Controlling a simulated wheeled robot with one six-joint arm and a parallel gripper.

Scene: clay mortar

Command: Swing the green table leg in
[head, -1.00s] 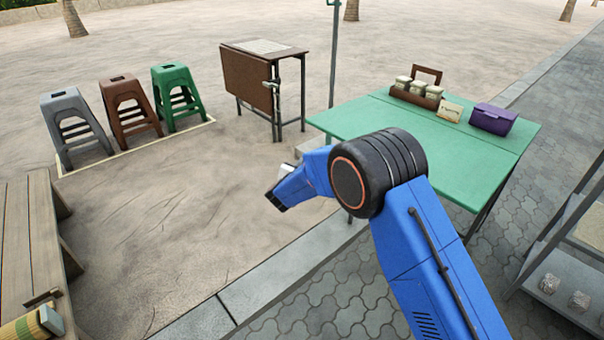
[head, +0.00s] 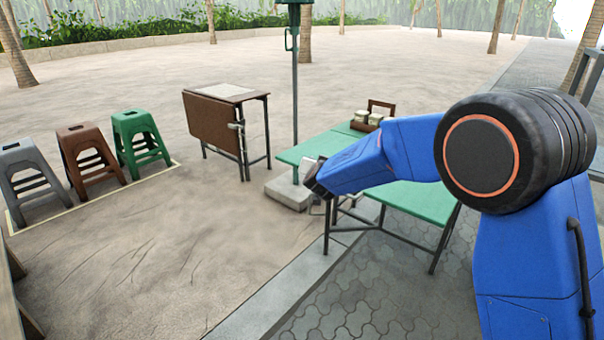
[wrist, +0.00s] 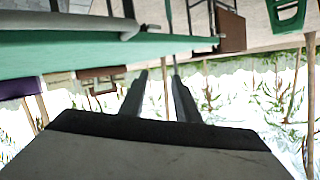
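The green table (head: 415,200) stands on dark legs at the right of the head view, partly hidden behind my arm. One dark leg (head: 327,230) stands upright at its near left corner. My gripper (head: 314,190) is beside that corner, close to the leg; I cannot tell whether it touches it. In the wrist view, which looks upside down, my gripper (wrist: 160,74) has its two fingers apart with nothing visible between them. The green tabletop (wrist: 60,58) crosses the upper left there.
A folded brown table (head: 212,120) stands behind, left of a green post (head: 295,90) on a concrete base (head: 289,192). Grey, brown and green (head: 140,140) stools line the left. A brown caddy with jars (head: 372,117) sits on the table. Sand at front left is clear.

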